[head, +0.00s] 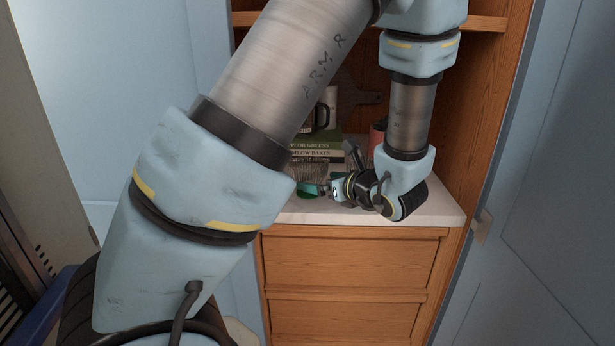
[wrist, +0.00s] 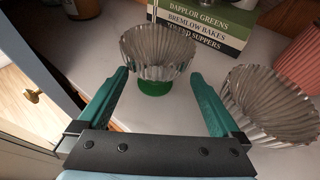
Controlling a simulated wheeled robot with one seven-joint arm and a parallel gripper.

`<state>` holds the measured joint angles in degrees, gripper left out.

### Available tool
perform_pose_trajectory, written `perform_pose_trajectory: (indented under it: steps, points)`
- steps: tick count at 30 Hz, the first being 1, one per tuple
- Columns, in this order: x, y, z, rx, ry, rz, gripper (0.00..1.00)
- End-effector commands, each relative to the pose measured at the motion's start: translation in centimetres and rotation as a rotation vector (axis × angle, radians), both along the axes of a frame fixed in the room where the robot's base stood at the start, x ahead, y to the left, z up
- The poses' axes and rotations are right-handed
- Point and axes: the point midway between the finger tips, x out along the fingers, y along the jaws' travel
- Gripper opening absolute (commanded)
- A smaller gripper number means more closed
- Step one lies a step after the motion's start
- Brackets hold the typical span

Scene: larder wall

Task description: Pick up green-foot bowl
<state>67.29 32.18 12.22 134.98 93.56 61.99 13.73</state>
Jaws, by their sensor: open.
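The green-foot bowl (wrist: 157,52) is a fluted, silvery metal bowl standing upright on a round green foot (wrist: 154,88). In the wrist view it is straight ahead, its foot framed between the two teal fingers. My gripper (wrist: 160,76) is open, with one finger on each side; I cannot tell whether either touches the bowl. In the head view my gripper (head: 322,188) is low over the white shelf, beside the fluted bowl (head: 309,171), and my arm hides much of the scene.
A second fluted metal bowl (wrist: 270,103) stands close to the right finger. Stacked green and cream books (wrist: 205,22) lie behind the green-foot bowl. A pink ribbed object (wrist: 301,62) is at far right, a brown jar (wrist: 83,8) at back left. The white shelf (wrist: 92,55) is bare at left.

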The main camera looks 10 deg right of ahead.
Motion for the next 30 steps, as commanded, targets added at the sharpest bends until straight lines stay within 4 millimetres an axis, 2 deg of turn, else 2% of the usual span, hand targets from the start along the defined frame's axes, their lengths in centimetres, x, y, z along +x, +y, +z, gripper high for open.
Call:
perform_pose_trajectory:
  steps: [5, 15, 23, 30]
  points:
    - [1.0, 0.6, -0.4, 0.002, 0.002, 0.001, 1.00]
    - [4.4, 2.4, -2.3, 0.000, 0.001, 0.001, 1.00]
    - [4.6, 2.5, -2.5, -0.001, 0.001, -0.001, 1.00]
    - [4.6, 2.5, -2.5, -0.001, 0.001, -0.001, 0.74]
